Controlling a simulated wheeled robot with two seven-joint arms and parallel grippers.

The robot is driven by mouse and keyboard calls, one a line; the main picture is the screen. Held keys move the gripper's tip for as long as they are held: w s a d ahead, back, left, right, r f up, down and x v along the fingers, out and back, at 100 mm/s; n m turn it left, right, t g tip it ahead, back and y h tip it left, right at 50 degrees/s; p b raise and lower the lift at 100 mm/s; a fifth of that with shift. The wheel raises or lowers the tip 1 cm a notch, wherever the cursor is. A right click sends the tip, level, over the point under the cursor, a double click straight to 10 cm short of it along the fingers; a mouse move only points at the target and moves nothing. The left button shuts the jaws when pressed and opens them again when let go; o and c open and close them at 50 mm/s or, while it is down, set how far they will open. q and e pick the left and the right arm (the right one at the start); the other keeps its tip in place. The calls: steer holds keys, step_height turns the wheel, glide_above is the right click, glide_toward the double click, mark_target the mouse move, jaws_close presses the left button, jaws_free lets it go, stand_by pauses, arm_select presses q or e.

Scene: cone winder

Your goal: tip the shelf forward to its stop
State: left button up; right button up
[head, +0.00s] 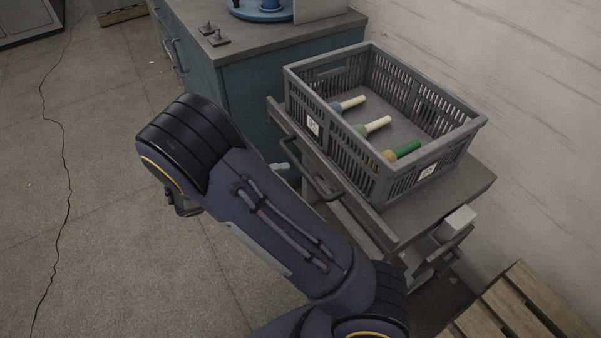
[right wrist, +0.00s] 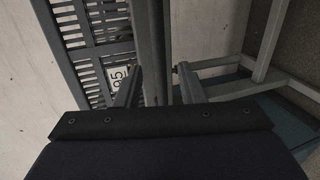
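The grey shelf (head: 470,187) stands beside the wall in the head view and looks roughly level. It has a dark bar handle (head: 322,191) on its front edge. A grey slatted crate (head: 425,112) sits on it, also visible at the left of the right wrist view (right wrist: 85,42). My right arm crosses the head view in front of the shelf, and its fingers are hidden there. In the right wrist view my right gripper (right wrist: 157,72) has its fingers apart, with the shelf's front edge (right wrist: 150,40) beyond and between them. I see no contact. My left gripper is out of view.
The crate holds a blue, a green-tipped and a yellow-green cone piece. A teal cabinet (head: 245,98) with a grey top stands left of the shelf. A wooden pallet (head: 530,310) lies at bottom right.

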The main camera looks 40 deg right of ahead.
mark_target(298, 168)
steer(key=shift+t+h, duration=0.4)
steer(key=shift+h, duration=0.1)
steer(key=x, duration=0.7)
steer(key=shift+w+d+f, duration=0.25)
steer(key=shift+w, duration=0.05)
jaws_close()
